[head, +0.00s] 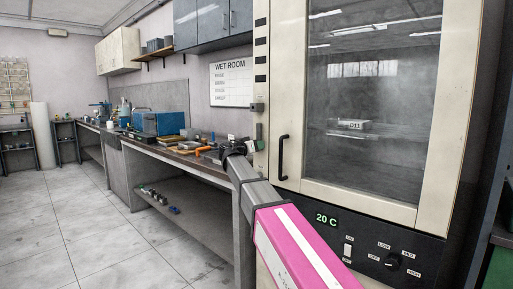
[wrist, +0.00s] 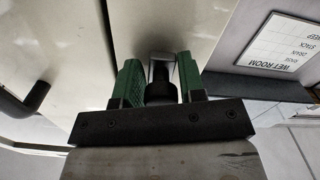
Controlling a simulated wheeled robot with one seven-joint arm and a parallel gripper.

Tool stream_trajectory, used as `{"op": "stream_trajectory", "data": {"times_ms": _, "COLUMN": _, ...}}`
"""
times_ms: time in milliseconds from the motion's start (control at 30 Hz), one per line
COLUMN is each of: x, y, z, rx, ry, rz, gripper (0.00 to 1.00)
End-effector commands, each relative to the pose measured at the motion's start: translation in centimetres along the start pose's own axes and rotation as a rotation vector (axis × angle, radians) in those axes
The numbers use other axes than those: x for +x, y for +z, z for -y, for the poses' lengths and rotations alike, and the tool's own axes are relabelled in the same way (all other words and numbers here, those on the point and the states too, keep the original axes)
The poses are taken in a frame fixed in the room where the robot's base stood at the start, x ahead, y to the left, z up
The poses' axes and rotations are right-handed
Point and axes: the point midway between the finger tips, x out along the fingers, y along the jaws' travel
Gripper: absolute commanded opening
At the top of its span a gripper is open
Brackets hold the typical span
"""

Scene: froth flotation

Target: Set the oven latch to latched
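The oven (head: 357,115) stands at the right in the head view, its glass door shut. My gripper (head: 258,144) is at that frame, left of the door handle. In the wrist view, my gripper's two green fingers (wrist: 160,82) stand on either side of the latch's dark knob and grey stem (wrist: 161,72). Thin gaps seem to show beside the stem, so the fingers look open around it. Contact is hard to judge. My arm hides part of the oven's lower left.
The black door handle (head: 282,158) is close to the right of my gripper. A control panel (head: 370,250) reading 20 C is below the door. The floor at left is clear.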

Motion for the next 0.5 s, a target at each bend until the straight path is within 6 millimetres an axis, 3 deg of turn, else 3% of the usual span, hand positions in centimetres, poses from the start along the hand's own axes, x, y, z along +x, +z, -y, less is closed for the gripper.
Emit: {"op": "stream_trajectory", "data": {"times_ms": 500, "x": -0.02, "y": 0.01, "z": -0.21, "rx": -0.062, "ry": -0.007, "rz": -0.004, "gripper": 0.0}}
